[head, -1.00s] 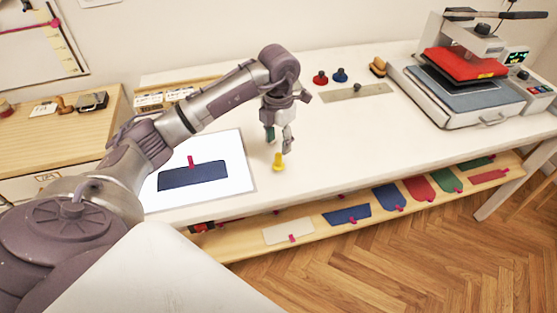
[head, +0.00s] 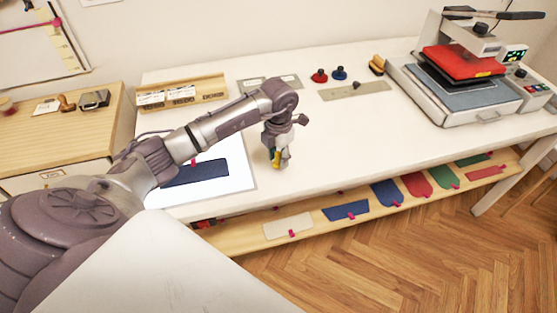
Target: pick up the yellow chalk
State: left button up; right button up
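The yellow chalk (head: 276,158) is at the front part of the white table, just right of the white sheet. It appears upright and is partly hidden by my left gripper's fingers. My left gripper (head: 277,160) points down at the chalk, with its fingers around it. Whether the fingers press on the chalk cannot be seen at this size. The chalk's lower end is at or very near the table top. My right gripper is not in view.
A white sheet (head: 236,203) with a dark blue piece (head: 208,174) lies left of the chalk. A heat press (head: 470,75) stands at the right. A shelf below the front edge (head: 256,250) holds several coloured pieces.

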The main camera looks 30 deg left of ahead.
pick_arm(q)
grip_shut()
jog(key=shift+r, duration=0.1)
